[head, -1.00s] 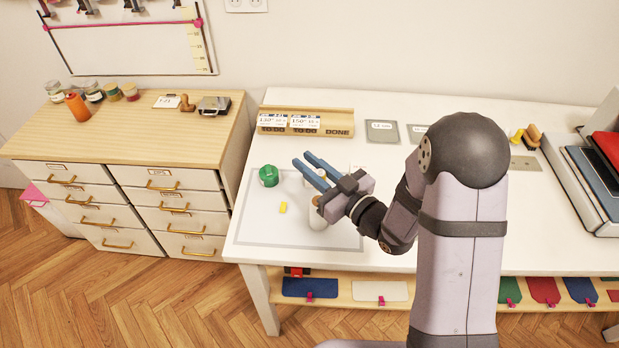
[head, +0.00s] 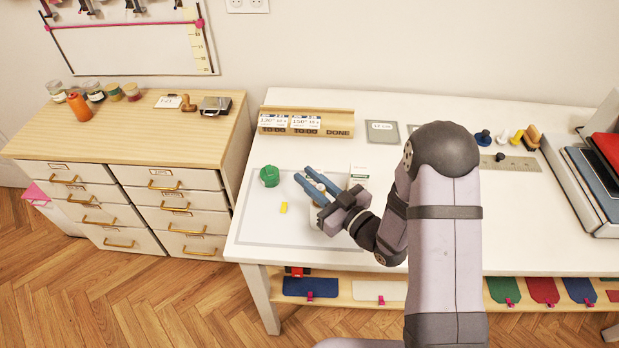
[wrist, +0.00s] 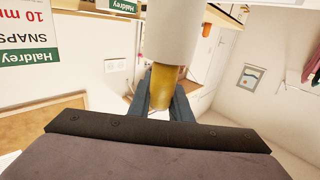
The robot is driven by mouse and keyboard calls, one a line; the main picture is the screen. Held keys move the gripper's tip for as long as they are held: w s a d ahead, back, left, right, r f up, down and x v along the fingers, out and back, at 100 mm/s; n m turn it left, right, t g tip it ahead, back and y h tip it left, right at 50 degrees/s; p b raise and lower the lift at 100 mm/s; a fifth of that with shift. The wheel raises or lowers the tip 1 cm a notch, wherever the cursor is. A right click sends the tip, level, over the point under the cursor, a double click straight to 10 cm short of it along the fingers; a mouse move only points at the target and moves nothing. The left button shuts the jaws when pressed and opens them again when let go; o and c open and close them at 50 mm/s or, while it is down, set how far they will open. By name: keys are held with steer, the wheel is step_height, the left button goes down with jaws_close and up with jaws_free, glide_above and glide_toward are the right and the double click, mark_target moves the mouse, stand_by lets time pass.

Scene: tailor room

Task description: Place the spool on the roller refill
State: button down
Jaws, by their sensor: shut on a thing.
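My gripper (head: 310,188) is low over the left part of the white table, its blue fingers pointing left. In the wrist view, an amber tapered piece (wrist: 163,88), which I take to be the spool, shows between my fingers; my gripper is shut on it. A broad white cylinder (wrist: 170,30), apparently the roller refill, meets its wide end in that upside-down view. I cannot tell whether the two touch. In the head view my gripper hides most of both.
A green round item (head: 269,176) and a small yellow piece (head: 283,208) lie left of my fingers. A white box (head: 359,173) stands behind my gripper. A wooden rack (head: 305,121) stands at the back. The front left of the outlined mat (head: 262,236) is clear.

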mark_target(324, 191)
steer(key=shift+f, duration=0.15)
steer(key=c, duration=1.6)
jaws_free()
steer(key=shift+r, duration=0.2)
steer(key=shift+s+d+f, duration=0.1)
steer(key=shift+d, duration=0.1)
steer(key=v, duration=0.3)
steer(key=b+v, duration=0.1)
steer(key=v, duration=0.6)
steer(key=shift+r, duration=0.3)
steer(key=shift+v, duration=0.8)
